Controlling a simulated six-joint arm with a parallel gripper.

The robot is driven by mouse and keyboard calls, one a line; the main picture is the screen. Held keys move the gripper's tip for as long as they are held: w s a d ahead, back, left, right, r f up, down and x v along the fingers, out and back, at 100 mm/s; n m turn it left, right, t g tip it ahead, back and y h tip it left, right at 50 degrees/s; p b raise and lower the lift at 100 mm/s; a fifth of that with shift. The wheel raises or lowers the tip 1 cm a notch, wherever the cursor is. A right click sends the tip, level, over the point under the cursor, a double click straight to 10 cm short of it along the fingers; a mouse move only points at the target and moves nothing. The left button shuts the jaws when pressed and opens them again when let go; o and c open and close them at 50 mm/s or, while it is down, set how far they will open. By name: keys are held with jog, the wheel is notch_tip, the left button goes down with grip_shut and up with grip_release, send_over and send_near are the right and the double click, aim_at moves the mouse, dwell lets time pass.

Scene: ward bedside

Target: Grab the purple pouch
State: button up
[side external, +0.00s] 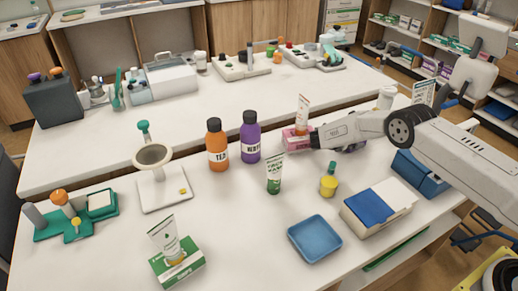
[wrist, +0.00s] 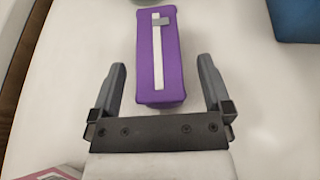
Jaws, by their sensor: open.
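The purple pouch (wrist: 172,75) lies on the white table in the wrist view. It is long, with a white zip strip and a grey pull on top. My gripper (wrist: 161,63) is open, with one finger on each side of the pouch's near end. Gaps show between the pouch and both fingers. In the side view, my arm reaches in from the right, low over the table, and it mostly hides the pouch there.
A pink box (side external: 296,138) with a white tube (side external: 303,113) stands beside my gripper. Purple (side external: 251,137) and orange (side external: 217,145) bottles stand to its left. A green-labelled tube (side external: 274,173), a yellow bottle (side external: 328,181) and a blue tray (side external: 314,238) are in front.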

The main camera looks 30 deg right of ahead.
dwell(0.3)
grip_shut()
jog(key=shift+r, duration=0.15)
jog(key=shift+r, duration=1.55)
jog(key=shift+s+a+r, duration=0.15)
jog(key=shift+s+r, duration=0.35)
jog(key=shift+r, duration=0.1)
jog(key=s+a+r, duration=0.3)
jog(key=s+r, duration=0.5)
jog(key=s, duration=0.4)
jog(key=shift+s+r, duration=0.2)
jog(key=shift+s, duration=0.1)
